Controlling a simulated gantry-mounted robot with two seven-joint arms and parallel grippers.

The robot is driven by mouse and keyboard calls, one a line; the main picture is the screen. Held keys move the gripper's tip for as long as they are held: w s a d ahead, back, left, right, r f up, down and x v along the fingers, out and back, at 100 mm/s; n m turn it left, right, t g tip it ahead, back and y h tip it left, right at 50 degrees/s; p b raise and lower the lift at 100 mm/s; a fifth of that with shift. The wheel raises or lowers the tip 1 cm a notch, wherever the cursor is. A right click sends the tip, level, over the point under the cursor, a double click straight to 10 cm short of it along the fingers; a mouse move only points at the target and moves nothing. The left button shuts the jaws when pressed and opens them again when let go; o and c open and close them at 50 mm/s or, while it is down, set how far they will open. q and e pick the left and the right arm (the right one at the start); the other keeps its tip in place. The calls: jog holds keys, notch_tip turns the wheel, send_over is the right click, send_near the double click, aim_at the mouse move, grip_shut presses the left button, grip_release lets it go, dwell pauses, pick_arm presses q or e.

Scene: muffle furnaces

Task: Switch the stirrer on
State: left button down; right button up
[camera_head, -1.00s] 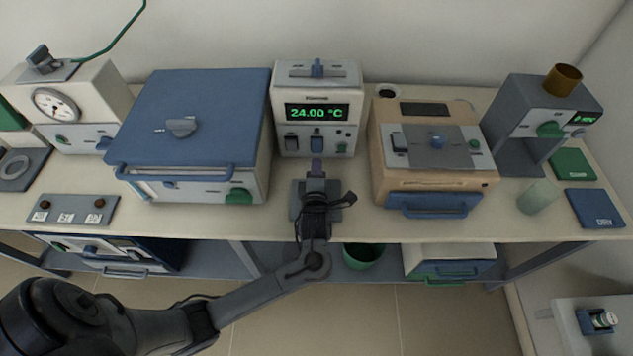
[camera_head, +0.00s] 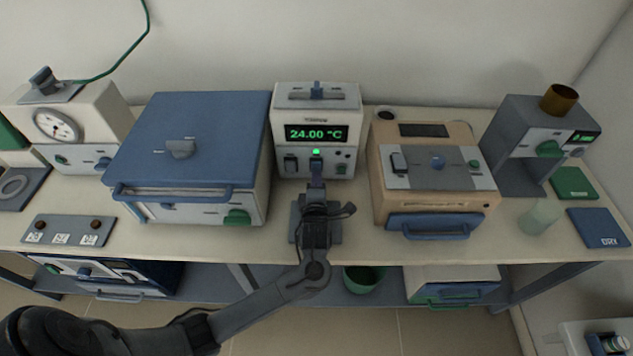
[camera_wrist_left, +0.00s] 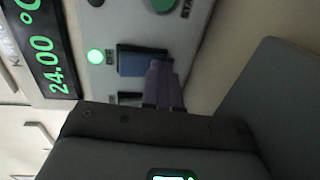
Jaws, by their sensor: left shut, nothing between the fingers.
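The white control unit (camera_head: 345,105) stands at the back centre, with a green display (camera_head: 316,133) reading 24.00 °C. On its front panel a small green lamp (camera_head: 316,153) is lit above a blue rocker switch (camera_head: 316,163). In the left wrist view the blue switch (camera_wrist_left: 140,63) sits beside the lit lamp (camera_wrist_left: 96,56); its label is too small to read. My left gripper (camera_head: 317,182) is shut and empty, in front of the panel. In the wrist view its fingertips (camera_wrist_left: 158,72) overlap the switch's edge and seem to touch it.
A blue-topped furnace (camera_head: 215,125) stands close on the left and a beige unit (camera_head: 430,150) with a blue handle on the right. A glass beaker (camera_head: 540,217) is farther right.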

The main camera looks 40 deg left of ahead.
pick_arm(q)
jog(key=p+v, duration=0.1)
jog(key=v, duration=1)
jog(key=shift+p, duration=0.3)
jog(key=shift+w, duration=0.1)
jog(key=shift+r, duration=0.1)
